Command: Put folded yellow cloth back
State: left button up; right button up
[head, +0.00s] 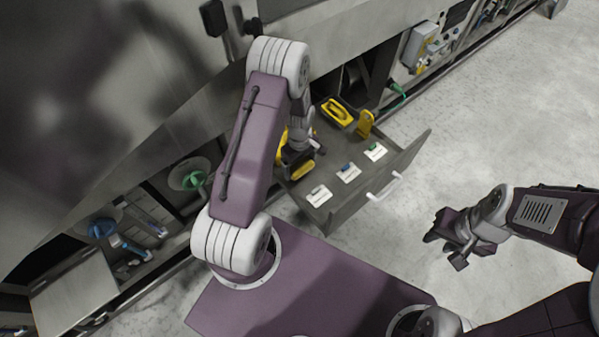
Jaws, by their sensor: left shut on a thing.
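The folded yellow cloth (302,171) appears as a small yellow piece at my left gripper, low in the open drawer's left part. My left gripper (299,158) reaches down over the drawer (322,212) and is shut on the cloth; its fingers are mostly hidden by my arm. I cannot tell whether the cloth touches the drawer floor. My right gripper (445,250) is open and empty over bare floor, to the right of the drawer.
The drawer also holds a yellow tool in a tray (338,111), an upright yellow item (365,123) and several white label cards (348,173). Open compartments (150,208) line the machine at left. The floor at right is clear.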

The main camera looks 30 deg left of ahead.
aim_at(299, 170)
pick_arm(q)
jog(key=shift+a+f+b, duration=0.1)
jog(key=shift+f+b, duration=0.5)
jog(key=shift+f, duration=1.45)
jog(key=shift+f, duration=0.2)
jog(key=o, duration=1.1)
jog(key=shift+c, duration=0.2)
jog(key=shift+r, duration=0.35)
notch_tip(299, 170, up, 11)
jog(key=p, duration=0.3)
jog(key=shift+r+p, duration=0.3)
jog(key=shift+r, duration=0.15)
jog(key=s+d+r+m+t, duration=0.1)
jog(key=s+d+r+m, duration=0.6)
jog(key=s+r+m, duration=0.4)
jog(key=shift+s+d+r+m, duration=0.15)
jog(key=shift+s+r+m, duration=0.15)
jog(key=shift+s+m, duration=0.7)
